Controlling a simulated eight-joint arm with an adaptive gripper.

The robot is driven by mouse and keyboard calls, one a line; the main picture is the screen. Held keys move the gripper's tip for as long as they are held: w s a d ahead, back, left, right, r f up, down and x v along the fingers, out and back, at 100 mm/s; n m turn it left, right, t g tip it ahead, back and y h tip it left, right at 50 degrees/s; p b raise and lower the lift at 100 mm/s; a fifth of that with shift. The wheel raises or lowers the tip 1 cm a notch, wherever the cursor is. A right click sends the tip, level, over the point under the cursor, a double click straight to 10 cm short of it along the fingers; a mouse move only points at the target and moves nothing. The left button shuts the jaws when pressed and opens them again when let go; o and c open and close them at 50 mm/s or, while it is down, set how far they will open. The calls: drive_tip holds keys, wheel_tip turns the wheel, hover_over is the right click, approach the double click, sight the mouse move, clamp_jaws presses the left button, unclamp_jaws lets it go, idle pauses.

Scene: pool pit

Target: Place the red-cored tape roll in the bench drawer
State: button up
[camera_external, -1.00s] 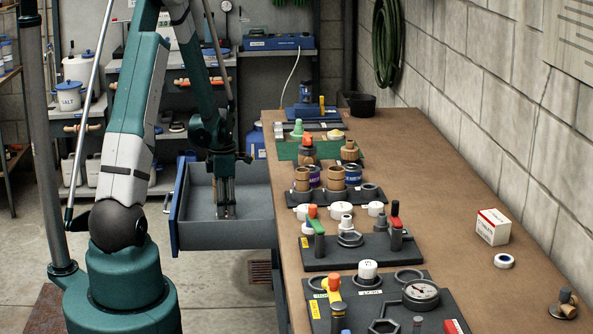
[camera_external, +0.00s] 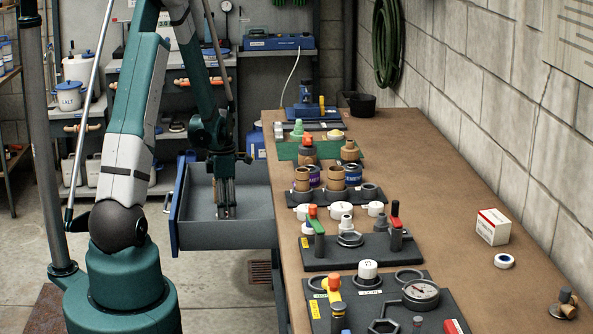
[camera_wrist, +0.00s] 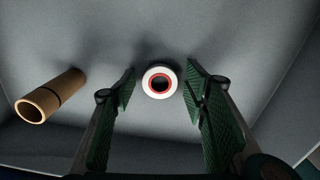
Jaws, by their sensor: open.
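The bench drawer (camera_external: 245,233) is pulled out from the left side of the bench. My gripper (camera_external: 227,213) reaches down into it from above. In the wrist view, the white tape roll (camera_wrist: 160,82) with a red core lies on the grey drawer floor. It sits between and just beyond my two open green-padded fingers (camera_wrist: 161,84), with a gap on each side. The fingers do not touch it. In the external view the roll is hidden by the drawer wall and my gripper.
A brown tube (camera_wrist: 50,97) lies in the drawer left of the roll. The drawer walls stand close around my gripper. The bench top (camera_external: 440,200) holds fitting boards, a small red-and-white box (camera_external: 492,227) and another white tape roll (camera_external: 504,261).

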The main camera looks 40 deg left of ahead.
wheel_tip(320, 180, up, 12)
drive_tip(key=p, duration=0.2)
drive_tip(key=shift+p, duration=0.35)
drive_tip(key=shift+r, duration=0.1)
idle(0.7)
drive_tip(key=s+d+r+m+t, duration=0.2)
drive_tip(key=s+d+r+m, duration=0.1)
drive_tip(key=d+r+m, duration=0.45)
drive_tip(key=s+d+r+m+t, duration=0.1)
drive_tip(key=s+d+r+m, duration=0.3)
drive_tip(key=d+r+m, duration=0.35)
drive_tip(key=s+d+r+m+t, duration=0.2)
drive_tip(key=s+d+r+m, duration=0.1)
drive_tip(key=s+d+m, duration=0.3)
drive_tip(key=s+d+r+m+t, duration=0.2)
drive_tip(key=s+d+r+m, duration=0.2)
drive_tip(key=s+d+m, duration=0.3)
drive_tip(key=shift+d+r+m, duration=0.15)
drive_tip(key=shift+r+m, duration=0.15)
drive_tip(key=shift+m, duration=0.1)
